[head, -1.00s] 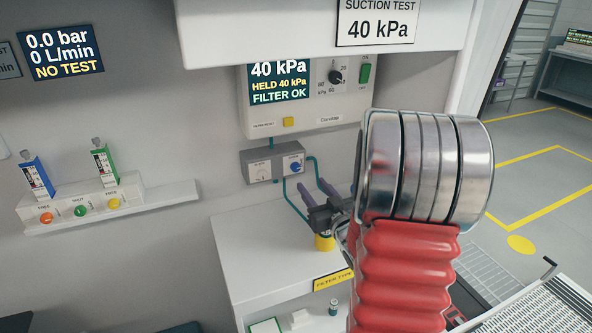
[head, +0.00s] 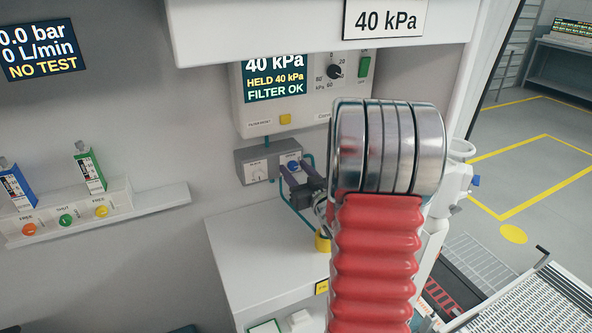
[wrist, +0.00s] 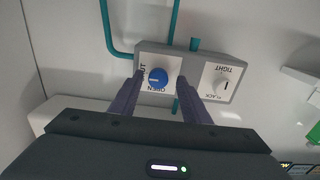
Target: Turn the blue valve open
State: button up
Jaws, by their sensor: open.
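The blue valve (head: 293,165) is a small round knob on the right half of a grey box under the suction test panel. In the wrist view the blue valve (wrist: 158,78) has a white mark pointing left, toward a partly hidden label ending in "UT"; "OPEN" is printed at its lower side. My gripper (head: 290,172) is open, its purple fingers reaching toward the box. In the wrist view my gripper (wrist: 160,84) has one finger on each side of the knob, with gaps showing; I cannot tell the depth left.
A white cabinet (head: 245,240) stands below. The display panel (head: 275,80) hangs above.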

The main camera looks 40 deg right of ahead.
jog(key=shift+c, duration=0.3)
jog(key=shift+s+d, duration=0.1)
jog(key=c, duration=1)
